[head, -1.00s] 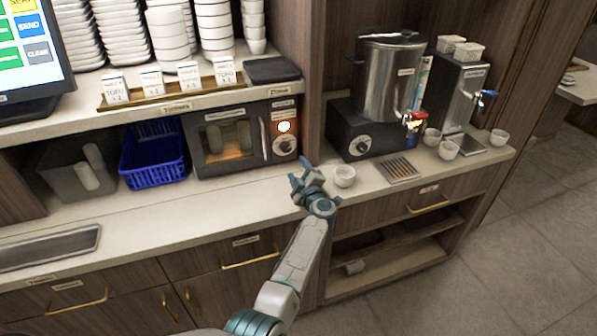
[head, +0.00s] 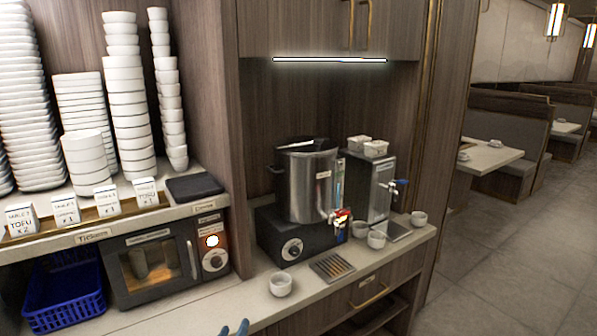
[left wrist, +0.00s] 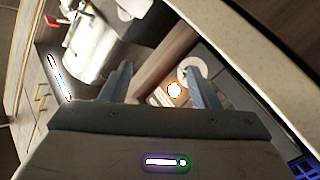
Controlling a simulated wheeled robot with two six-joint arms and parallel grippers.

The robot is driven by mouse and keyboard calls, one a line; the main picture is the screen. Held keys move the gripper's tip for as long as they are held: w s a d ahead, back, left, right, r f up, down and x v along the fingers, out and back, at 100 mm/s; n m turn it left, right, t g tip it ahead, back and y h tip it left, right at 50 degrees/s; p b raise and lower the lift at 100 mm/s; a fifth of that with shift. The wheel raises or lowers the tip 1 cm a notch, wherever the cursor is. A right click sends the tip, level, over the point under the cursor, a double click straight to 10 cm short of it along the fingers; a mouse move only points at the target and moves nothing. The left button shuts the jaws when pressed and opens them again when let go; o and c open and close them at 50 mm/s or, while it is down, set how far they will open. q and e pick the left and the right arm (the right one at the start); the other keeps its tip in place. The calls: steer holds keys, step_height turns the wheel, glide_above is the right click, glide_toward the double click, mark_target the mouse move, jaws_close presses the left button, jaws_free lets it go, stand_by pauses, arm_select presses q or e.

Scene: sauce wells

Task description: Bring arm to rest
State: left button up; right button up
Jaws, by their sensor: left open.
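My left gripper (head: 233,328) shows only as blue fingertips at the bottom edge of the head view, in front of the counter. In the left wrist view its two fingers (left wrist: 160,86) are spread apart with nothing between them. A white cup (head: 281,284) stands on the counter, up and to the right of the fingertips and apart from them. Most of the left arm is outside the head view. My right gripper is in neither view.
A microwave (head: 153,262) and a blue basket (head: 64,294) sit below the shelf. A steel urn (head: 306,182) on a black base and a dispenser (head: 370,186) stand at the back right. Several cups stand near a drip grate (head: 332,266). Stacked dishes fill the shelf.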

arm_select(q)
steer(key=s+a+f+m+g+h, duration=0.1)
steer(key=s+f+m+g, duration=0.25)
steer(key=s, duration=0.65)
steer(key=s+a+f+m+g, duration=0.1)
steer(key=s+f+m+g, duration=0.2)
steer(key=s, duration=0.7)
steer(key=s+a+r+g+y, duration=0.1)
steer(key=s+a+g+y, duration=0.2)
steer(key=s, duration=0.7)
steer(key=s+a+r+g+y, duration=0.2)
steer(key=s+a+g, duration=0.25)
steer(key=s, duration=0.55)
steer(key=a+f+g+b, duration=0.1)
steer(key=a+f+b, duration=0.15)
steer(key=f, duration=2.85)
steer(key=s+a+f+n+g+b, duration=0.1)
steer(key=s+a+f, duration=0.1)
steer(key=s+f, duration=1.7)
step_height(320, 180, down, 3)
steer(key=shift+f, duration=0.2)
